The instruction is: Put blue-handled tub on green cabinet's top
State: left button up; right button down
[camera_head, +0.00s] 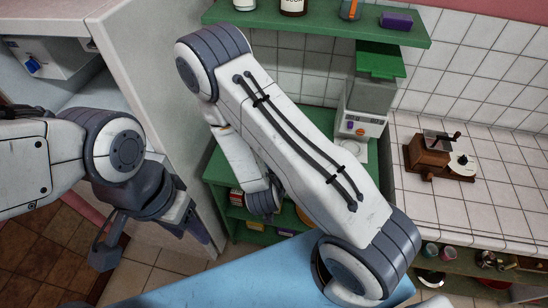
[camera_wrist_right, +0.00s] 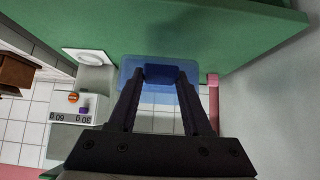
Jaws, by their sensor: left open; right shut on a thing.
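In the right wrist view, my right gripper (camera_wrist_right: 156,100) is shut on the blue-handled tub (camera_wrist_right: 128,75), a see-through blue box with a darker blue handle (camera_wrist_right: 160,73) between the fingers. A green surface, which looks like the green cabinet's top (camera_wrist_right: 130,28), lies beyond the tub; I cannot tell whether they touch. In the head view, the green cabinet (camera_head: 222,165) stands at the middle, partly behind my right arm. The tub and right fingertips are hidden there. My left gripper (camera_head: 108,250) is open and empty at the lower left, away from the cabinet.
A weighing appliance (camera_head: 362,125) stands at the cabinet's right end; it also shows in the wrist view (camera_wrist_right: 72,108). A green wall shelf (camera_head: 320,22) with small items hangs above. A coffee grinder (camera_head: 430,155) is on the tiled counter. A pale wall panel (camera_head: 160,60) bounds the cabinet's left.

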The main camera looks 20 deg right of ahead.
jog(key=w+a+f+b, duration=0.1)
jog(key=w+f+b, duration=0.1)
jog(key=w, duration=0.1)
jog(key=w+a+f+b, duration=0.2)
jog(key=w+b, duration=0.1)
jog(key=w+a+f+b, duration=0.1)
jog(key=w+f+b, duration=0.1)
jog(key=w+b, duration=0.1)
jog(key=shift+w+a+f, duration=0.15)
jog(key=shift+a, duration=0.05)
jog(key=shift+w+f+p, duration=0.1)
jog(key=shift+f+p, duration=0.3)
jog(key=shift+f, duration=1.7)
jog(key=shift+c, duration=1.7)
grip_release()
jog(key=shift+r, duration=0.1)
